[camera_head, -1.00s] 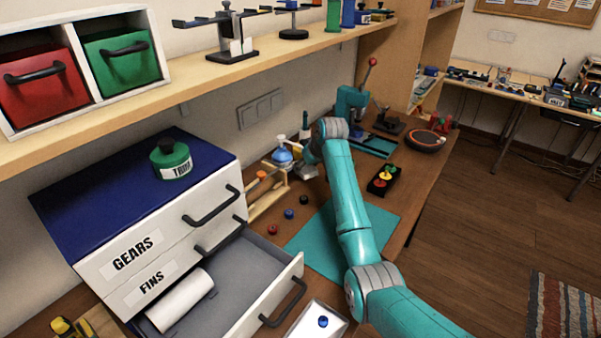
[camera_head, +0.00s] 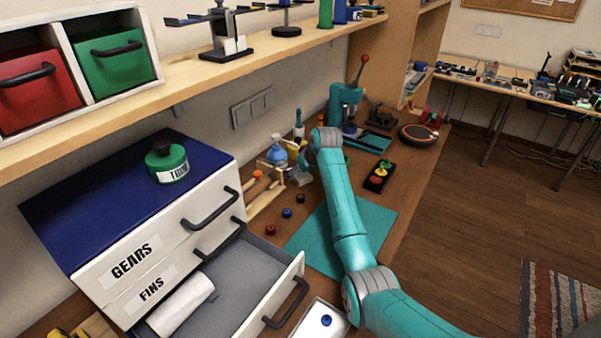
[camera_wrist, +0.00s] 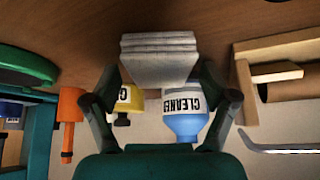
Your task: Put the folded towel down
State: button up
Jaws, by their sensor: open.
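The folded towel (camera_wrist: 160,60) is a pale grey, layered stack at the top middle of the wrist view. It lies against the brown bench top, between the fingertips of my gripper (camera_wrist: 158,80). The fingers are spread, one on each side of the towel; whether they touch it is hard to tell. In the head view the towel (camera_head: 300,177) is a small grey patch beside the blue spray bottle, below the end of my arm. My gripper is mostly hidden there by the arm.
A blue cleaner bottle (camera_wrist: 184,115), a yellow bottle (camera_wrist: 124,105) and an orange-handled tool (camera_wrist: 68,115) stand near the towel. A wooden rack (camera_head: 266,195) is to its left. An open drawer (camera_head: 240,280) juts out in front. The teal mat (camera_head: 380,222) has free room.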

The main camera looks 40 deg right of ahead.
jog(key=shift+r, duration=0.2)
jog(key=v, duration=1.2)
